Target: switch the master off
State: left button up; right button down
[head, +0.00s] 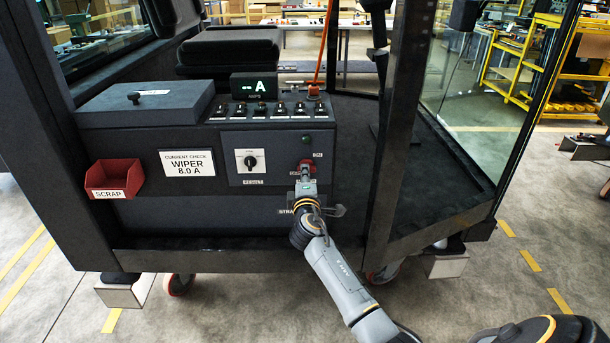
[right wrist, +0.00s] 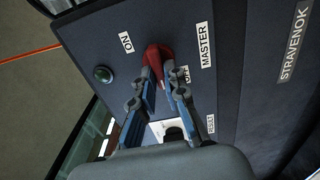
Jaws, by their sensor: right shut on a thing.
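The red master switch (head: 304,165) is on the right part of the console's front panel, with an ON label beside it. It also shows in the right wrist view (right wrist: 154,54), between the ON label (right wrist: 126,42) and a partly covered OFF label, near the MASTER label (right wrist: 205,45). My right gripper (head: 306,176) is at the switch, its fingers shut on the red handle. In the right wrist view the fingers (right wrist: 160,78) close around the handle. The fingers hide part of it, so I cannot tell exactly which way it points. My left gripper is not in view.
The display (head: 254,86) reads "-- A". A red scrap bin (head: 114,178) hangs at left. A dark cab post (head: 394,140) stands right of my arm. A round lamp (right wrist: 103,74) looks unlit.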

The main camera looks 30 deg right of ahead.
jog(key=shift+d+r, duration=0.1)
jog(key=c, duration=1.4)
grip_release()
jog(key=v, duration=1.2)
jog(key=shift+w, duration=0.1)
